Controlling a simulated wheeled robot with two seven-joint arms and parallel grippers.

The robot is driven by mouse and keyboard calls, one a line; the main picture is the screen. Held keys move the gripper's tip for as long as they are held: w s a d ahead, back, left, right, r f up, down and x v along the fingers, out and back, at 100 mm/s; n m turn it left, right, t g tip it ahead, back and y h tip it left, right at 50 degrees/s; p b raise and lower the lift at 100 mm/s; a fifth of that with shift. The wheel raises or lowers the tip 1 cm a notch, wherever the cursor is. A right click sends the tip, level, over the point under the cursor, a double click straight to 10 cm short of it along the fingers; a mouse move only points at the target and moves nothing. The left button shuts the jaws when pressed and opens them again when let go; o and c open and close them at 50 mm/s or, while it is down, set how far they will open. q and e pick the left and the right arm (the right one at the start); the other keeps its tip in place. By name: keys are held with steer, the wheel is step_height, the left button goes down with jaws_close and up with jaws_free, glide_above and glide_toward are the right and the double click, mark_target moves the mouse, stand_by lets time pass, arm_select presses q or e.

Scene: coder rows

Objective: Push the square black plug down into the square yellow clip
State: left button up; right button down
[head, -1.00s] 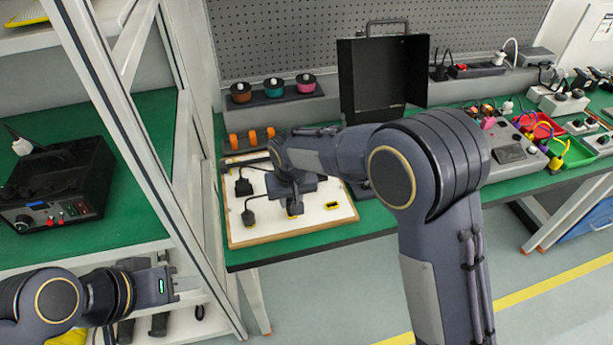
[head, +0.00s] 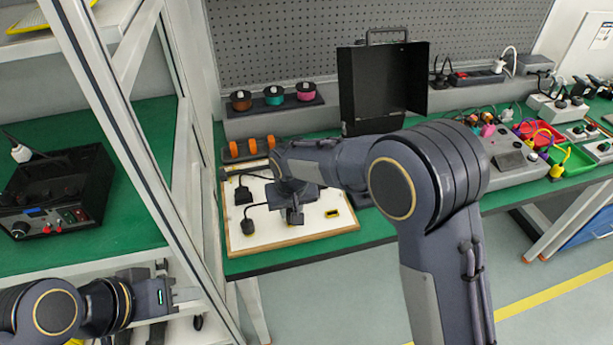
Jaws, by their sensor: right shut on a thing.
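A white board (head: 265,237) with a wooden rim lies on the green bench. My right gripper (head: 295,204) points down over its middle, shut on a black plug (head: 295,216). My own wrist hides most of the jaws and part of the plug. The plug is low at the board; a yellow clip under it is mostly hidden, so I cannot tell how deep it sits. An empty yellow clip (head: 332,213) shows to its right. My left gripper (head: 168,297) is at lower left, away from the board, with its jaw gap unclear.
Two other black plugs with cords, one at the upper left (head: 243,192) and one at the lower left (head: 247,226), lie on the board. An open black case (head: 382,85) and spools (head: 274,95) stand behind. A shelf post (head: 130,160) rises at left.

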steer(key=shift+f+b, duration=0.55)
steer(key=shift+f, duration=0.1)
stand_by(1.0)
steer(key=c, duration=1.1)
jaws_free()
